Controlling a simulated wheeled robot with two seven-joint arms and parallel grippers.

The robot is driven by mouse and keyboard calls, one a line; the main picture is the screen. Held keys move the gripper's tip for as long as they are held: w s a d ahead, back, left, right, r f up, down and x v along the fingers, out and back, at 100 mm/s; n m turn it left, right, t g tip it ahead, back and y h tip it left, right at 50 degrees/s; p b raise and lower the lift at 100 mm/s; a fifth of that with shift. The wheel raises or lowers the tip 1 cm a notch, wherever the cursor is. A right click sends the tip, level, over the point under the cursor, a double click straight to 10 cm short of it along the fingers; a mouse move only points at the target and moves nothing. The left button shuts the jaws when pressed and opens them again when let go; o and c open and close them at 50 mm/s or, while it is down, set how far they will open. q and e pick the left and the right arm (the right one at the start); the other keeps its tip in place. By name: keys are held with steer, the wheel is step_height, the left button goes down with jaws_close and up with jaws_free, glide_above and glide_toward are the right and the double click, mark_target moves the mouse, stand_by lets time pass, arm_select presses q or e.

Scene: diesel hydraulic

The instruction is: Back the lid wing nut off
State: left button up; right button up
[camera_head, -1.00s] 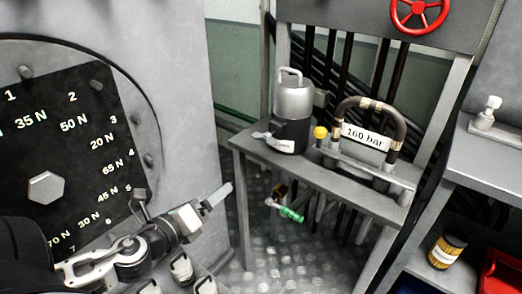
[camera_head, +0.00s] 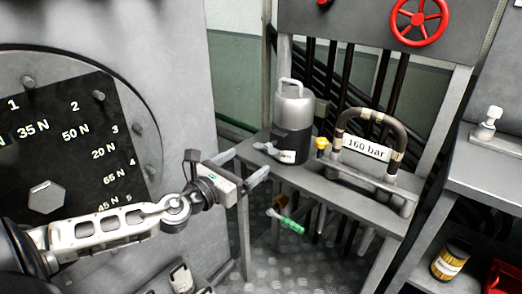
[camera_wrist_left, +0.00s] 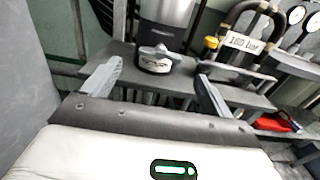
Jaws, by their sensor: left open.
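The canister (camera_head: 291,125) has a silver top with a handle and a black lower body, and it stands on the grey bench. A grey wing nut (camera_head: 265,147) sits low on its front, beside a small white label. In the left wrist view the wing nut (camera_wrist_left: 155,52) shows between and beyond my fingers, above the label. My left gripper (camera_head: 246,165) is open and empty, short of the bench's left edge and pointing toward the canister. In the left wrist view its two fingers (camera_wrist_left: 159,72) are spread apart and touch nothing. My right gripper is not in view.
A hose loop with a "160 bar" tag (camera_head: 366,148) and a yellow knob (camera_head: 322,144) stand right of the canister on the bench (camera_head: 310,181). A green-handled valve (camera_head: 291,225) hangs below. The round plate with a black numbered panel (camera_head: 75,140) is at left.

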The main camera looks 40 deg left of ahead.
mark_target(262, 151)
arm_select(q)
steer(key=shift+w+d+p, duration=0.15)
steer(key=shift+w+p, duration=0.05)
steer(key=shift+w, duration=1.5)
steer(key=shift+w+d+p, duration=0.15)
steer(key=shift+w+p, duration=0.05)
steer(key=shift+w, duration=1.5)
steer(key=c, duration=1)
